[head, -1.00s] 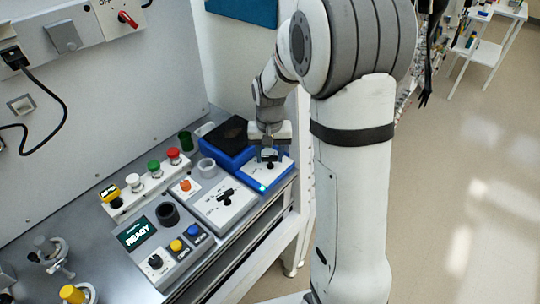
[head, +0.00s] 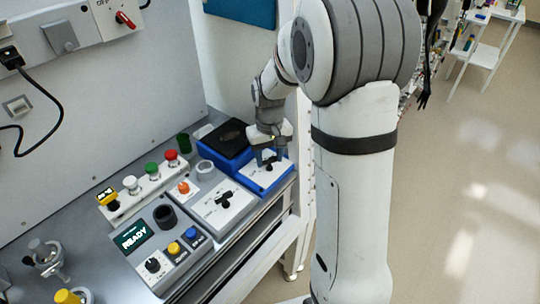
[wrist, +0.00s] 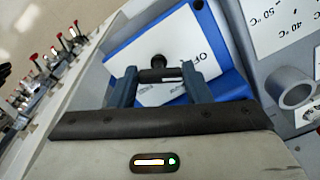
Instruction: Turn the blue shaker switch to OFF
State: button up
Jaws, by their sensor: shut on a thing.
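The blue shaker (head: 284,178) stands at the right end of the bench, with a white top panel and a black platform (head: 227,138) behind. Its black switch (wrist: 158,63) sits on the white panel (wrist: 130,48) in the wrist view. My gripper (head: 268,161) is over that panel. In the wrist view, my gripper (wrist: 160,75) has its two fingers on either side of the switch's black handle and is shut on it. I cannot tell which setting the switch points to.
A grey-white unit with a black switch (head: 226,200) lies left of the shaker. A unit reading READY (head: 133,236) and a row of coloured buttons (head: 152,174) are further left. A grey ring (wrist: 295,93) is close to the gripper's right.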

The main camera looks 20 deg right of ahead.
aim_at(269, 159)
jog(key=shift+w+r, duration=0.1)
jog(key=o, duration=1)
notch_tip(269, 159, up, 8)
jog(key=shift+f, duration=0.2)
dwell(0.4)
jog(key=s+t, duration=0.1)
jog(key=s, duration=0.6)
jog(key=s+r+m+t, duration=0.1)
jog(key=s, duration=0.6)
jog(key=s+r+t, duration=0.1)
jog(key=s, duration=0.6)
jog(key=shift+r, duration=0.25)
